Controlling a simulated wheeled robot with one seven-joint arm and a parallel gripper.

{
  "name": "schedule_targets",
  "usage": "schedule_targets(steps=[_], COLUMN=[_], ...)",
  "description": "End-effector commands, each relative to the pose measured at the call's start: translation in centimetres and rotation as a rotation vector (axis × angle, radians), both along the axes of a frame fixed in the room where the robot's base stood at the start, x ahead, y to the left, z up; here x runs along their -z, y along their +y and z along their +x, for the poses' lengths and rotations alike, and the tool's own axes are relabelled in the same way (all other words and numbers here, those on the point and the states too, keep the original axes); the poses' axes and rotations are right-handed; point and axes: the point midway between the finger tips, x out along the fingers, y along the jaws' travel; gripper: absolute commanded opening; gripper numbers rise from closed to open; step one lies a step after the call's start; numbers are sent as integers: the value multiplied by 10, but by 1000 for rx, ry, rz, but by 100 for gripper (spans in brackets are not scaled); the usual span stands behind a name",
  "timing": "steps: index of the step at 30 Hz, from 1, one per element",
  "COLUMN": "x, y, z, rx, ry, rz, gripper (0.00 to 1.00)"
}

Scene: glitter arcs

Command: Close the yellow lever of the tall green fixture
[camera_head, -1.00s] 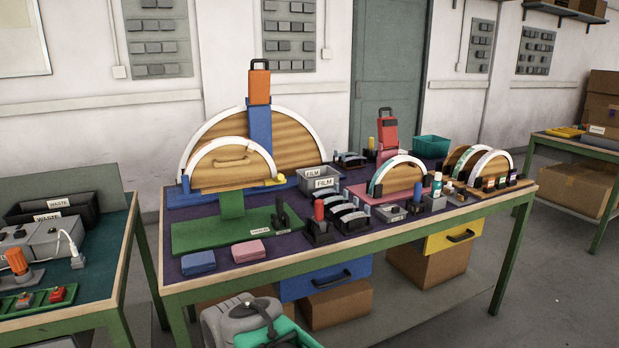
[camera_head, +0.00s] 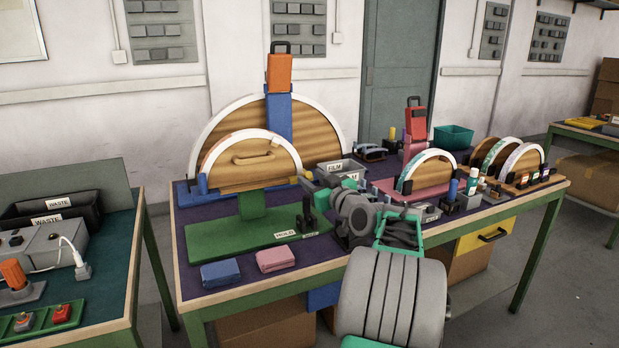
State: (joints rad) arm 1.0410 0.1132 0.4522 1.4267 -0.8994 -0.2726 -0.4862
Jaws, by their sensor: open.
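The tall green fixture has a flat green base (camera_head: 215,240) on the table and a green post (camera_head: 251,206). The post carries a wooden half-disc (camera_head: 240,172) with a white arc along its rim. The yellow lever (camera_head: 306,176) is a small piece at the arc's lower right end; its exact position is too small to tell. My gripper (camera_head: 317,184) is close to the right of the yellow lever, pointing left. It is open, with nothing visible between its fingers. Contact with the lever cannot be told. My arm hides part of the table behind it.
A larger blue fixture (camera_head: 278,118) with an orange clamp stands behind. Blue (camera_head: 220,272) and pink (camera_head: 275,259) blocks lie in front. A grey film bin (camera_head: 340,168) and pink fixture (camera_head: 428,172) stand to the right.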

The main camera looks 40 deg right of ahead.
Motion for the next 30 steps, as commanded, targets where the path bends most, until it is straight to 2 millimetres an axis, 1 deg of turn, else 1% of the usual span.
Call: schedule_targets(steps=[1, 3, 11, 26, 30], x=[0, 0, 0, 0, 0], y=[-1, -1, -2, -2, -2], z=[6, 12, 13, 13, 13], rx=[-1, -1, 1, 1, 1], ry=[0, 0, 1, 1, 1], rz=[-1, 0, 0, 0, 0], gripper=[41, 41, 41, 1, 0])
